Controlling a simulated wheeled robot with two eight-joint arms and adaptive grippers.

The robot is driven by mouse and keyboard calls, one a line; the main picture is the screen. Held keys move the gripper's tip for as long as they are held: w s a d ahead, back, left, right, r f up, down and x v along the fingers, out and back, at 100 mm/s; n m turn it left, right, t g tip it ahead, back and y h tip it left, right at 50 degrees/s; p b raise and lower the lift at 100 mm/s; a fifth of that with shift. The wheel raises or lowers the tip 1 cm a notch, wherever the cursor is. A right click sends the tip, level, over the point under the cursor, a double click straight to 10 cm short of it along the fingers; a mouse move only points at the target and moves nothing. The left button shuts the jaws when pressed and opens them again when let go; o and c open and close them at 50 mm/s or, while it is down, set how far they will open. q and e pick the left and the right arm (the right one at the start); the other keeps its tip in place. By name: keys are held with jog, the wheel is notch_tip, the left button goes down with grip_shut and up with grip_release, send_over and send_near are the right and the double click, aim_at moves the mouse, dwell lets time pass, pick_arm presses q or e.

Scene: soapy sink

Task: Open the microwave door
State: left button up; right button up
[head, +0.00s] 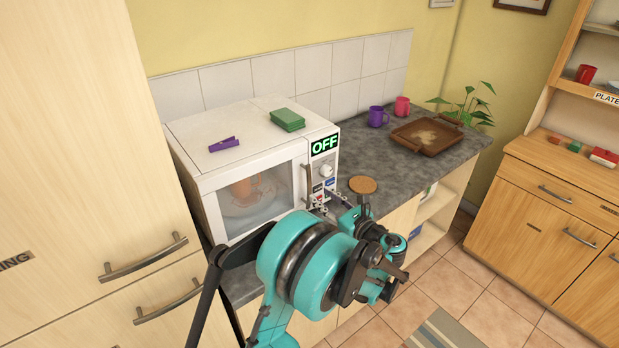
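The white microwave (195,188) stands on the counter with its door (250,199) shut. An orange-brown item shows dimly through the door's window. The door's upright handle (307,183) is at the door's right edge, beside the control panel (325,170), whose display reads OFF. My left gripper (326,204) is in front of the lower part of the panel, just right of the handle's lower end. My own teal arm hides part of it, so I cannot tell whether its fingers are open or touch anything. My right gripper is not in view.
A green sponge-like block (287,120) and a purple clip (224,145) lie on the microwave. A round cork mat (363,185), purple mug (376,116), pink mug (402,106) and brown tray (427,137) are on the grey counter (385,165). A tall cabinet (80,150) stands close left.

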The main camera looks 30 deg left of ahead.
aim_at(310, 184)
pick_arm(q)
jog(key=shift+y, duration=0.3)
jog(key=x, duration=0.4)
jog(key=b+x, duration=0.1)
jog(key=x, duration=0.2)
jog(key=shift+w+a+r, duration=0.1)
jog(key=shift+w+a, duration=0.15)
jog(key=shift+w, duration=0.1)
jog(key=shift+m, duration=0.3)
grip_shut()
